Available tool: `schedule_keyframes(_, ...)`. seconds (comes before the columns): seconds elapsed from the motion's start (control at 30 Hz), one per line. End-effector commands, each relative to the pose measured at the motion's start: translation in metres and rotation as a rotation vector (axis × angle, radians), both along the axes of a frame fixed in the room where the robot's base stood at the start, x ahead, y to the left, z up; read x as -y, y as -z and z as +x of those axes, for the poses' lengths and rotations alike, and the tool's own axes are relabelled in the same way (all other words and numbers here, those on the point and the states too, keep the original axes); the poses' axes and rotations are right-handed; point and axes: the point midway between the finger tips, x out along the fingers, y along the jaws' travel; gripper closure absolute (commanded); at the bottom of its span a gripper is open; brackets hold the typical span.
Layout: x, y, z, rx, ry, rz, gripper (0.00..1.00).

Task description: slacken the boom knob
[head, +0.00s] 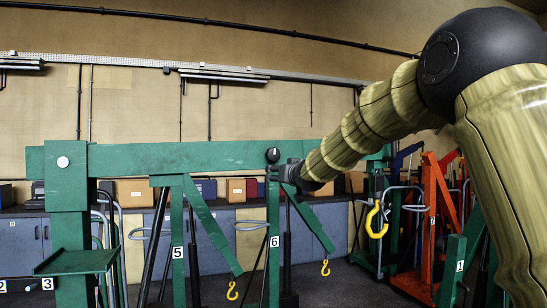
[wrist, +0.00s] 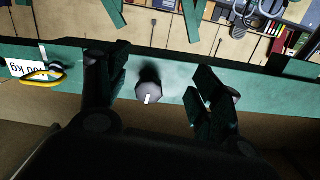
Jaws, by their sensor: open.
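The boom knob (head: 273,155) is dark and round with a white mark, on the face of the green horizontal boom (head: 130,158). In the wrist view the knob (wrist: 148,93) is a dark faceted head with a short white line, casting a shadow on the boom (wrist: 178,78). My gripper (head: 283,172) is at the boom, just below and right of the knob in the head view. In the wrist view my gripper (wrist: 152,92) is open, with one finger on each side of the knob and a clear gap to both. I cannot tell how deep the fingertips reach.
A pale round cap (head: 63,162) is on the green post at left. Green braces and yellow hooks (head: 325,268) hang below the boom. A kg label (wrist: 28,70) shows upside down.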

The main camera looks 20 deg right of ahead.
Motion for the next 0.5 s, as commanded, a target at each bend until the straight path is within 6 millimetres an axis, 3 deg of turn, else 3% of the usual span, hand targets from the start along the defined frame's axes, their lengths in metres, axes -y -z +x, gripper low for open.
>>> schedule_keyframes(0.03,0.003,-0.026,-0.003,0.024,0.002,-0.001,0.34)
schedule_keyframes(0.1,0.005,-0.049,-0.007,0.047,0.005,-0.002,0.34)
schedule_keyframes(0.2,0.007,-0.067,-0.009,0.065,0.008,-0.002,0.34)
schedule_keyframes(0.5,0.007,-0.073,0.012,0.068,0.008,-0.003,0.34)
